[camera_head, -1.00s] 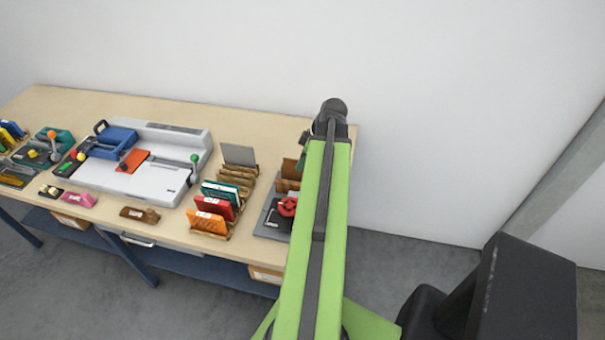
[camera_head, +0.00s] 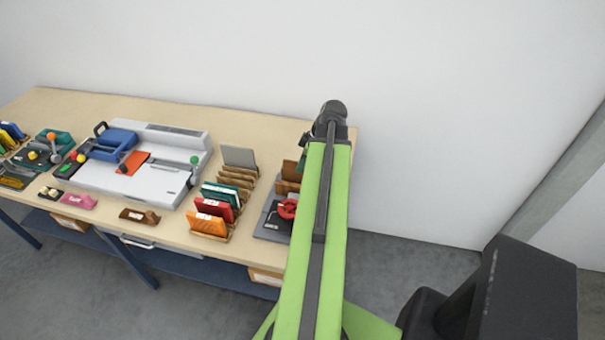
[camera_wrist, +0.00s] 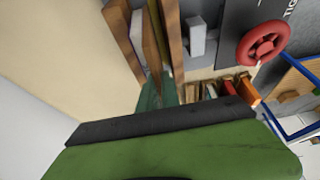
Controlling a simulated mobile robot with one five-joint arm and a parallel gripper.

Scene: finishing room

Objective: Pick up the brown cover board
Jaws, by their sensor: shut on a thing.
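The brown cover board (camera_head: 290,170) stands upright in a small wooden rack (camera_head: 286,187) at the right end of the bench in the head view. My gripper (camera_head: 304,150) is at the board's right side, its fingers mostly hidden behind my arm. In the wrist view brown upright pieces (camera_wrist: 153,48) show beyond the dark edge of my gripper, with a dark green finger (camera_wrist: 156,93) against them. My gripper is shut on the board; the exact contact is partly hidden.
A grey device with a red knob (camera_head: 288,207) sits just in front of the rack. A holder with orange (camera_head: 206,223), red, teal and grey boards (camera_head: 239,155) stands to the left. A white binding machine (camera_head: 140,165) is farther left. A bare wall is behind.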

